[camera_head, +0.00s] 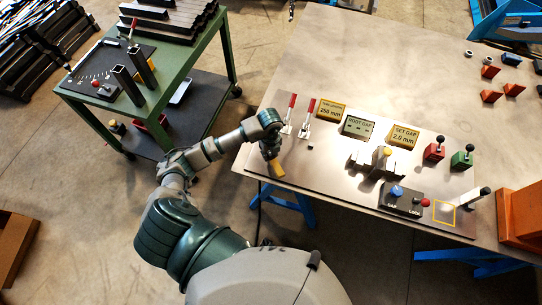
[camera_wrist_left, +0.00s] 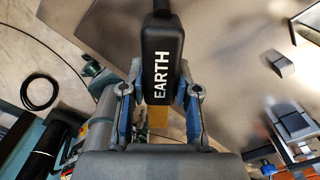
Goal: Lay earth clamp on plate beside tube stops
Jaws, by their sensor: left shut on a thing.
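My left gripper (camera_head: 272,160) is at the left edge of the plate (camera_head: 330,172), near two red-handled toggle clamps (camera_head: 297,116). It is shut on the earth clamp, a black block lettered EARTH (camera_wrist_left: 162,60) in the left wrist view, held between both fingers. A copper-coloured part of the earth clamp (camera_head: 275,170) shows below the fingers in the head view. Whether it touches the plate I cannot tell. A small dark block (camera_head: 310,147) sits on the plate right of the gripper; whether it is a tube stop I cannot tell. My right gripper is not in view.
Gold signs (camera_head: 331,111) stand behind on the plate. A metal fixture (camera_head: 377,160), red (camera_head: 434,150) and green (camera_head: 462,158) knobbed blocks and a control box (camera_head: 402,200) stand to the right. A green cart (camera_head: 195,55) with dark tubes is at the left.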

